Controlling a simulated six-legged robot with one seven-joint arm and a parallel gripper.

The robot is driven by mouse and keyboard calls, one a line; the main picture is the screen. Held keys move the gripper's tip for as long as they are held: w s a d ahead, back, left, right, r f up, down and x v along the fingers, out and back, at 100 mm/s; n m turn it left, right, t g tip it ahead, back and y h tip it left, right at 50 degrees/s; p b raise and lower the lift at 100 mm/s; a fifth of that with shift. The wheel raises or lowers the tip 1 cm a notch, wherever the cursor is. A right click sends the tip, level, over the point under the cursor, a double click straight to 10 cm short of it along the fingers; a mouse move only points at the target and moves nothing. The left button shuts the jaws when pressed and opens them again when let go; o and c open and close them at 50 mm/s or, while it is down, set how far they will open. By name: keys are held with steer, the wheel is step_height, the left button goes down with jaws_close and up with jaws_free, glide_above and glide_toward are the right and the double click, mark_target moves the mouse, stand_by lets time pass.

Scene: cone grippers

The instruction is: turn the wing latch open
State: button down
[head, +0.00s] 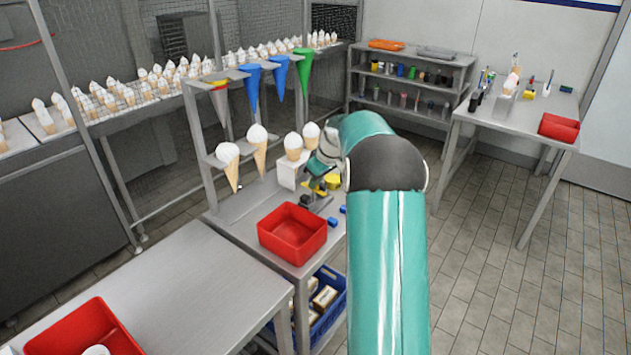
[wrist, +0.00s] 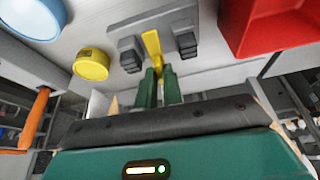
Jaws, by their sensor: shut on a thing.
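The wing latch (wrist: 152,45) is a yellow piece between two dark grey blocks in the wrist view. Its near end meets the green fingertips of my gripper (wrist: 158,88), which are shut on it. The latch points roughly along my fingers, away from the wrist. In the head view, my gripper (head: 319,172) is partly hidden behind my own arm, and a small yellow part of the latch (head: 319,190) shows just below it. The fingers cover the gripped part of the latch.
A yellow round piece (wrist: 91,64) stands left of the latch. A red bin (head: 292,233) stands close by on the grey bench, with small blue pieces near it. A rack with cones and coloured funnels (head: 252,85) stands behind. Tiled floor is free at right.

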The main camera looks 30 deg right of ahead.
steer(key=shift+f+n, duration=0.1)
steer(key=shift+n, duration=0.3)
steer(key=c, duration=1.5)
jaws_free()
steer(key=shift+c, duration=0.2)
steer(key=v, duration=1.4)
steer(key=shift+d, duration=0.25)
steer(key=shift+w, duration=0.1)
